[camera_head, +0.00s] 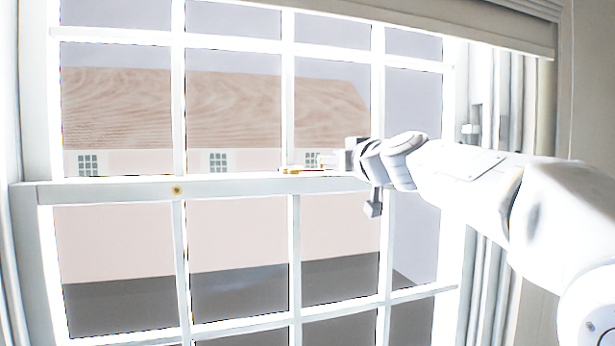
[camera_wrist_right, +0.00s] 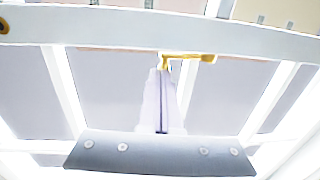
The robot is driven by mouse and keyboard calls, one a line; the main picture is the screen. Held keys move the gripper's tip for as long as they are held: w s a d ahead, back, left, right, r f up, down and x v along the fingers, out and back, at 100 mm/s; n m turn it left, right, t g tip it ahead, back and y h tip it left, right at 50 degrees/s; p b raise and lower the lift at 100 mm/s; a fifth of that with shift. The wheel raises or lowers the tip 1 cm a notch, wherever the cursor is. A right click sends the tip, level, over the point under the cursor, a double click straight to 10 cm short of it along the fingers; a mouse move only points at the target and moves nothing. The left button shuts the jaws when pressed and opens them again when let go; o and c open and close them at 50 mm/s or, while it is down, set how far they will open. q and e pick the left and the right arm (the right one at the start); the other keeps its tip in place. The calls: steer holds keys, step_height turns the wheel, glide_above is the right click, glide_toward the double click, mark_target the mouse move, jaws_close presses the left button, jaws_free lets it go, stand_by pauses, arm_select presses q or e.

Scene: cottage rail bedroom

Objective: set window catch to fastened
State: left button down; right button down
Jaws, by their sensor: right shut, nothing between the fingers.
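The window catch (camera_head: 300,169) is a small brass lever on the meeting rail (camera_head: 110,190) of the sash window, near the middle of the head view. In the right wrist view the catch (camera_wrist_right: 190,56) lies roughly along the rail (camera_wrist_right: 110,33), its arm reaching to the right from a small mount. My right gripper (camera_head: 328,161) comes in from the right. Its fingers are shut with nothing between them. In the wrist view the fingertips (camera_wrist_right: 163,70) are right by the mount end of the catch; I cannot tell whether they touch. My left gripper is not in view.
A round brass fitting (camera_head: 177,190) sits on the rail's face left of the catch. White glazing bars (camera_head: 290,90) divide the panes above and below. A blind (camera_head: 430,28) hangs at the top, and a window frame (camera_head: 475,120) stands behind my right arm.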

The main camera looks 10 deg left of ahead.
steer(key=shift+w+a, duration=0.2)
steer(key=shift+w+d+r, duration=0.1)
steer(key=shift+w+d, duration=0.1)
stand_by(0.4)
steer(key=d+b+v, duration=0.1)
steer(key=b+v, duration=0.7)
steer(key=v, duration=0.6)
steer(key=shift+w, duration=0.3)
